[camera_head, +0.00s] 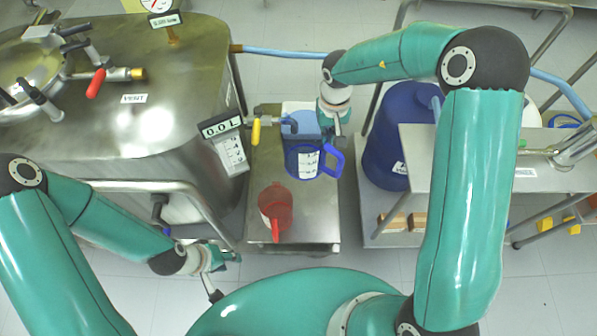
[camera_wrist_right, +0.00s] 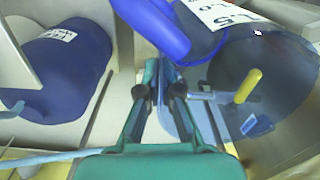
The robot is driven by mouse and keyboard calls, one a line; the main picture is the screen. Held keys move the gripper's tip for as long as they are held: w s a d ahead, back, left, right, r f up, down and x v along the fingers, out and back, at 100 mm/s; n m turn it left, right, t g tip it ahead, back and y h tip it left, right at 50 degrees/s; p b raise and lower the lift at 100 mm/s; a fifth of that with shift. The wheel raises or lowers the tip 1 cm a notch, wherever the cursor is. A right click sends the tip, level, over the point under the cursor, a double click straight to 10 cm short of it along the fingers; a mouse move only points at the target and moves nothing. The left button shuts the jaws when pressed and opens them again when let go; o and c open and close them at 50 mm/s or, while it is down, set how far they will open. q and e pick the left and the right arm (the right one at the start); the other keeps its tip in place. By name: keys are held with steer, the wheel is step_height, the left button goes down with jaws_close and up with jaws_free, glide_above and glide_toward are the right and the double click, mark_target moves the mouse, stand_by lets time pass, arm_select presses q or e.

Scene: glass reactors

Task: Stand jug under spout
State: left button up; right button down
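In the right wrist view the jug handle (camera_wrist_right: 156,28) lies just beyond the fingertips. My right gripper (camera_head: 337,126) hangs above the handle; in its wrist view the fingers (camera_wrist_right: 160,72) show a narrow gap, with no handle visible between them. My left gripper (camera_head: 226,272) has its fingers apart and empty at lower left. Exact jug-to-spout alignment is unclear.
A red jug (camera_head: 274,207) stands on the front of the steel stand (camera_head: 313,232). The yellow valve lever (camera_head: 256,131) and a 00L display (camera_head: 222,126) are beside the reactor (camera_head: 140,110). A blue drum (camera_head: 397,140) and a steel shelf (camera_head: 415,170) are at right.

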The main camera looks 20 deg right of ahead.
steer(key=w+d+f+m+b, duration=0.2)
steer(key=d+f+m+b, duration=0.3)
steer(key=f, duration=0.5)
steer(key=w+d+f+m+b, duration=0.1)
steer(key=d+f+m+b, duration=0.1)
steer(key=d+f+b, duration=0.65)
steer(key=w+d+f+m+b, duration=0.25)
steer(key=f+m+b, duration=0.2)
steer(key=f, duration=0.65)
steer(key=w+a+b, duration=0.2)
steer(key=w+a, duration=0.1)
steer(key=a, duration=0.6)
steer(key=w+a+b, duration=0.1)
steer(key=w+a, duration=0.1)
steer(key=a, duration=0.7)
step_height(320, 180, down, 7)
steer(key=b, duration=0.2)
steer(key=shift+a+n, duration=0.2)
steer(key=shift+n, duration=0.15)
steer(key=c, duration=1.3)
jaws_free()
